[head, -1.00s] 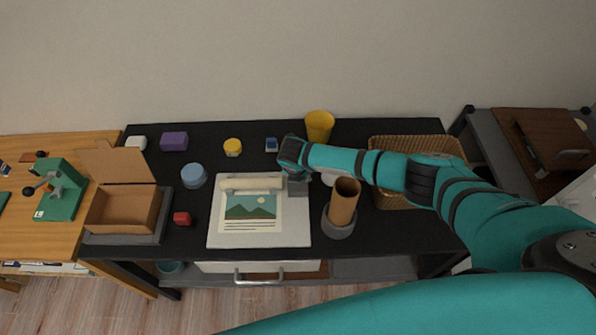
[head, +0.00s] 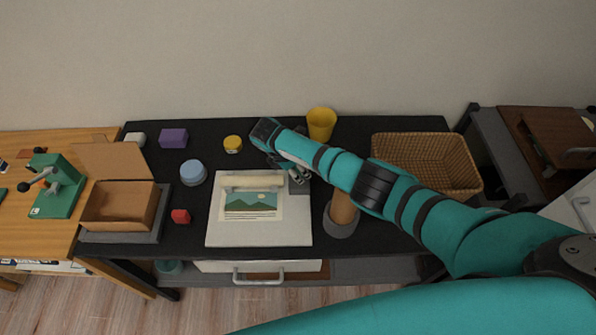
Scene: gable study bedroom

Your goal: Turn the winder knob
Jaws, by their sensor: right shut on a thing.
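A white board (head: 262,233) lies on the black table and carries a printed sheet with a green landscape (head: 250,208). A cream roller (head: 252,181) lies across the sheet's top edge. My right gripper (head: 298,183) is at the roller's right end, over the board's upper right part. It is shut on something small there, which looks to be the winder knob. The knob itself is hidden by the gripper and wrist. My left gripper is not in view.
A brown cylinder in a grey holder (head: 340,224) stands close to my right forearm. A yellow cup (head: 321,124) stands behind, a wicker basket (head: 425,163) to the right.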

